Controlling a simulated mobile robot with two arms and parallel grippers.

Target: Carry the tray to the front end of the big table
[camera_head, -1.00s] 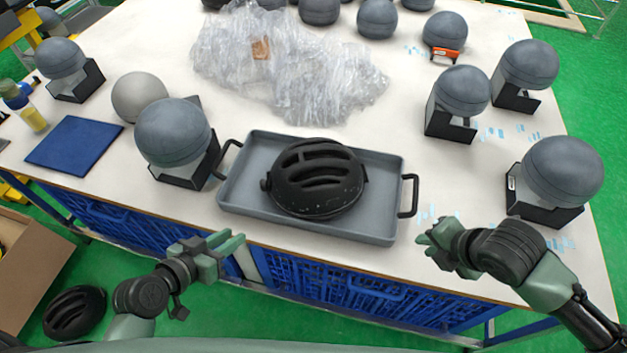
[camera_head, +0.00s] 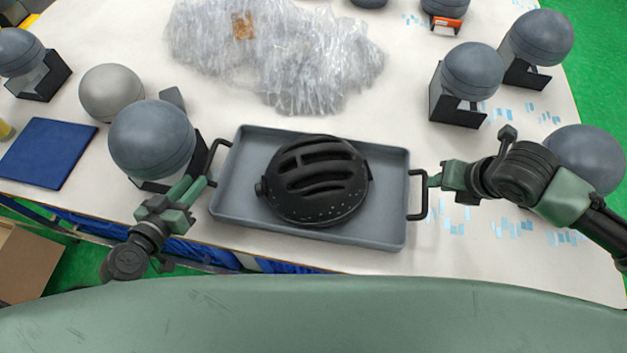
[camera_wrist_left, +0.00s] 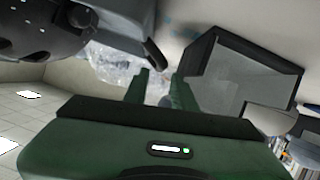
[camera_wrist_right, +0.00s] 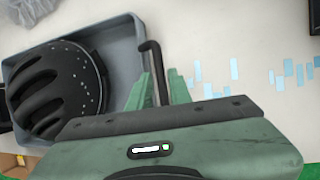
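The grey tray (camera_head: 238,185) lies on the big table (camera_head: 480,255) near its front edge, with a black helmet (camera_head: 315,182) in it. The tray has a black handle at each short end. My left gripper (camera_head: 190,188) is open beside the left handle (camera_head: 213,160); in the left wrist view its fingers (camera_wrist_left: 160,88) are apart, and I cannot tell if the handle is between them. My right gripper (camera_head: 435,180) is at the right handle (camera_head: 420,196). In the right wrist view its fingers (camera_wrist_right: 162,88) are apart, with the handle bar between them.
A grey ball on a black stand (camera_head: 152,140) is close to the tray's left end and my left gripper. Another ball (camera_head: 585,158) is behind my right arm. Clear plastic wrap (camera_head: 275,50) lies behind the tray. A blue mat (camera_head: 48,152) lies at the left.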

